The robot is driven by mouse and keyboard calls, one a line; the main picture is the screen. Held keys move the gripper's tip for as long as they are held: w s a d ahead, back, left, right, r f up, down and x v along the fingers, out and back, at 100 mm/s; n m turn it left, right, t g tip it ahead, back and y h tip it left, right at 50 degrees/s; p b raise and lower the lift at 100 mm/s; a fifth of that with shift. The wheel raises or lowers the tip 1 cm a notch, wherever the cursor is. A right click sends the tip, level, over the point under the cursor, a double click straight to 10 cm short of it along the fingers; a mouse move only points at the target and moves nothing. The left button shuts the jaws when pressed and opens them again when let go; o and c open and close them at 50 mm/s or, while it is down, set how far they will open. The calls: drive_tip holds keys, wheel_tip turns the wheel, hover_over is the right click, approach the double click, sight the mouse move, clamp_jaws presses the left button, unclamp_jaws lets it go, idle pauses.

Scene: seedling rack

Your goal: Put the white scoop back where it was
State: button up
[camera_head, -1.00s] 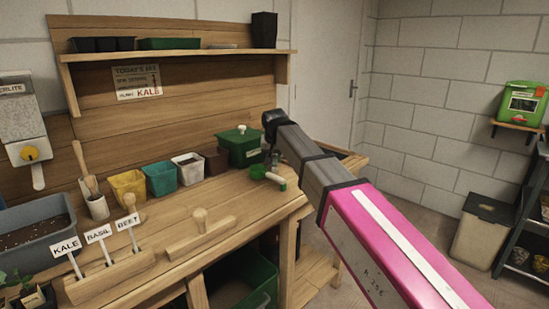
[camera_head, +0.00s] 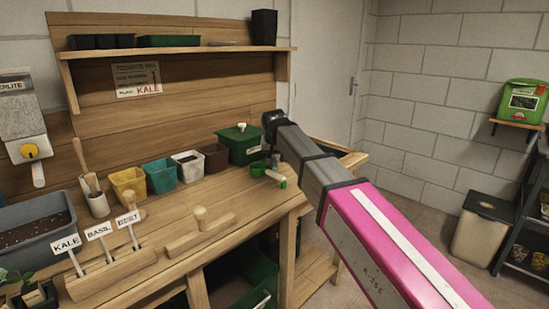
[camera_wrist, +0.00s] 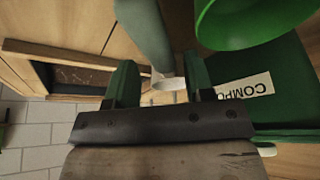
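My gripper (camera_wrist: 163,75) hangs over the right end of the bench, and its two green fingers stand apart in the wrist view. A small white piece (camera_wrist: 169,86) shows between them, with a gap on its left; I cannot tell whether it touches the right finger. It may be part of the white scoop, but too little shows to be sure. A pale piece with a green end (camera_head: 274,178) lies below my gripper in the head view. A grey-green cylinder (camera_wrist: 144,28) lies beyond the fingers.
A green compost box (camera_head: 238,148) with a white knob stands close left of my gripper. A green cup (camera_head: 257,169) is beside it. Several coloured pots, a tool cup (camera_head: 98,204) and a label holder (camera_head: 110,275) stand further left.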

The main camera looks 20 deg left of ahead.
drive_tip(key=shift+r, duration=0.55)
drive_tip(key=v, duration=1.2)
drive_tip(key=shift+s, duration=0.1)
